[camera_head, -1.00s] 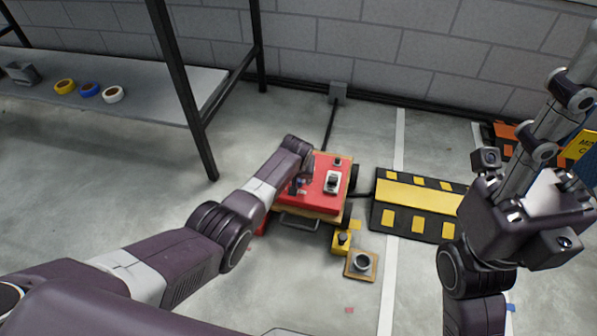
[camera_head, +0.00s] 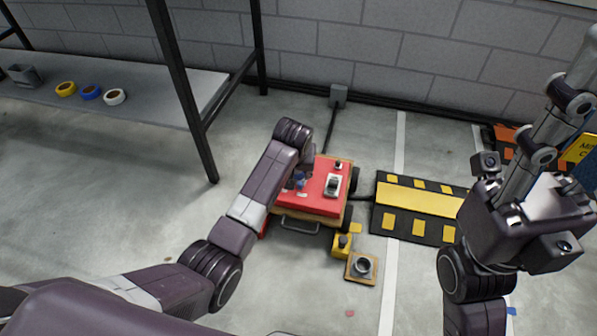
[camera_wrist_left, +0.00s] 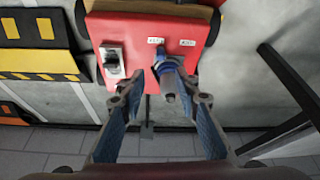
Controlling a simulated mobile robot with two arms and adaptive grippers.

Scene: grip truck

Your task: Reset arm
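The red-topped cart (camera_head: 310,205) stands on the floor at the centre of the head view. My left arm reaches to its left side, and its wrist hides most of the gripper there. In the left wrist view my left gripper (camera_wrist_left: 166,95) is open, with blue-lined fingers spread. A grey connector with a blue collar (camera_wrist_left: 170,74) stands on the red panel (camera_wrist_left: 140,27) and shows between the fingers, which do not visibly grip it. My right arm's hand is raised at the right of the head view; its fingertips are not clearly shown.
A grey-black switch (camera_head: 333,184) sits on the red top. A yellow box (camera_head: 342,245) and a round grey part on a board (camera_head: 361,265) lie in front. A black-and-yellow ramp (camera_head: 415,205) is right. A shelf (camera_head: 150,95) with tape rolls stands left.

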